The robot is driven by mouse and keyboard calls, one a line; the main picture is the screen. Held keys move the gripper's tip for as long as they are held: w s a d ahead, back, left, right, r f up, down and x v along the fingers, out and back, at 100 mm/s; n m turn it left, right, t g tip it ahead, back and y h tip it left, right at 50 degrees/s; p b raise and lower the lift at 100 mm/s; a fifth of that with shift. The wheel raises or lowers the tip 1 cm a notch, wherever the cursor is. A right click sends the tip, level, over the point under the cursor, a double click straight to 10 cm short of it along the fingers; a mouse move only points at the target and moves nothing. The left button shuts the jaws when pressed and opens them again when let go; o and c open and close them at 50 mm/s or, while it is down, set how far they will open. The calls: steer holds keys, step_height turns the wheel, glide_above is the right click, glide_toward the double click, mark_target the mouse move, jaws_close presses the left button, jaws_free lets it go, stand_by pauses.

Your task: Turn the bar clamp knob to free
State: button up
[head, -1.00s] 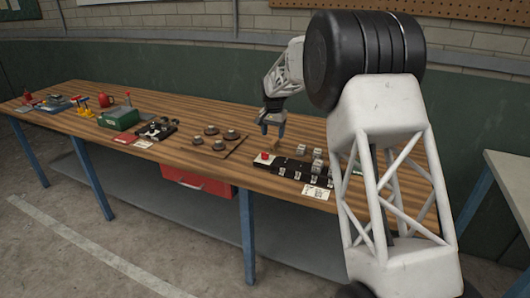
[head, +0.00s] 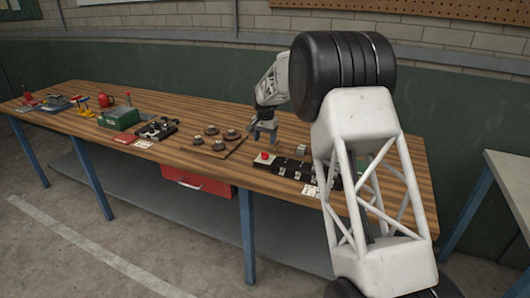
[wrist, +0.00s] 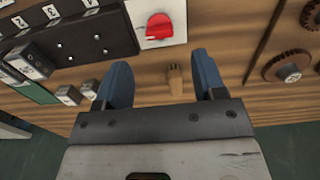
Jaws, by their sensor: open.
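A red knob (head: 264,156) sits on a white plate at the left end of a black panel. In the wrist view the red knob (wrist: 160,27) lies beyond my fingertips, near the top edge. I cannot read a label that names the bar clamp knob. My gripper (head: 264,136) is over the bench, behind the red knob in the head view. In the wrist view my gripper's blue fingers (wrist: 157,75) are apart with nothing held. A small tan peg (wrist: 175,79) shows between them; I cannot tell its height relative to the fingers.
The black panel (wrist: 85,37) has numbered blocks and small switches. A brown board (head: 218,147) with several round dark pieces stands left of it. Further left are a black device (head: 157,129) and a green box (head: 120,117). Bare wood (head: 175,102) lies behind them.

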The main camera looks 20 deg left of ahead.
mark_target(265, 153)
steer(key=shift+f, duration=3.25)
steer(key=c, duration=0.9)
steer(key=shift+c, duration=0.2)
